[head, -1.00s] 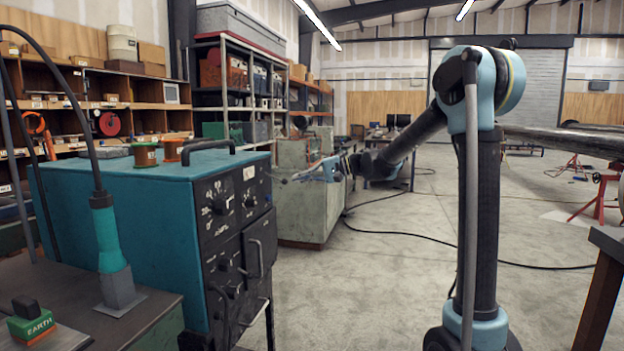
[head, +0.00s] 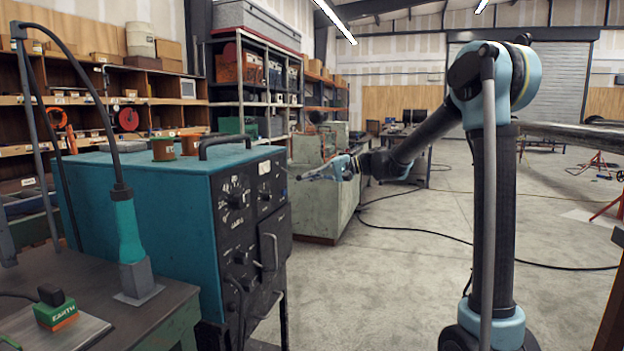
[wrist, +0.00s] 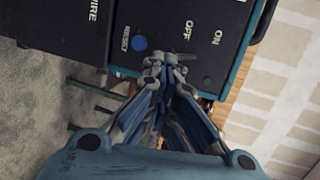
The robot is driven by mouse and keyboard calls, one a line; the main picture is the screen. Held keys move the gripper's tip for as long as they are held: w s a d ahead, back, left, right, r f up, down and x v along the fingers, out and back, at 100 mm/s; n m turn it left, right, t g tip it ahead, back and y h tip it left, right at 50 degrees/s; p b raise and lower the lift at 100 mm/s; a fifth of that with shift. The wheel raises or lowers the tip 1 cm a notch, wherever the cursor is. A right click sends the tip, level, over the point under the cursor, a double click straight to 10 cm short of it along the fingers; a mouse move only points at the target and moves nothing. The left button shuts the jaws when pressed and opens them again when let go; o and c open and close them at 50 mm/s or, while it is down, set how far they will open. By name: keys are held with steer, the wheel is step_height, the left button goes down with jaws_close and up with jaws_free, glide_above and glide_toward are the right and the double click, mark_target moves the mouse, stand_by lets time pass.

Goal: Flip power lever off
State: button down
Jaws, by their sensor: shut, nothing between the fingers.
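The teal power unit (head: 140,185) stands at the left in the head view, its dark front panel (head: 238,205) facing right. In the wrist view the black panel (wrist: 95,30) shows upside-down or sideways lettering, with an OFF label (wrist: 187,30), an ON label (wrist: 217,37) and a round blue button (wrist: 139,43). My gripper (wrist: 165,66) is shut and empty, its tips in front of the panel near the OFF label. In the head view my gripper (head: 303,177) is to the right of the panel. I cannot make out the lever clearly; the fingers may cover it.
A bench (head: 100,280) with a green EARTH clamp (head: 56,310) is at the front left. A pale green cabinet (head: 325,205) stands behind my gripper. Open concrete floor (head: 410,270) lies right.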

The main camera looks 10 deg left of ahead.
steer(key=shift+a, duration=0.1)
steer(key=f+v, duration=0.1)
steer(key=v, duration=1.2)
steer(key=s+d+f+t+h, duration=0.2)
steer(key=s+d+f+h, duration=0.5)
steer(key=s+d+f, duration=0.7)
steer(key=s+d+f+t+h, duration=0.2)
steer(key=s+d+f+h, duration=0.5)
steer(key=s+d+f, duration=0.7)
steer(key=s+d, duration=0.5)
steer(key=d, duration=0.1)
steer(key=shift+s+m+h, duration=0.25)
steer(key=shift+m+h, duration=0.05)
steer(key=shift+h, duration=0.1)
steer(key=shift+d+f, duration=0.1)
steer(key=shift+f, duration=0.05)
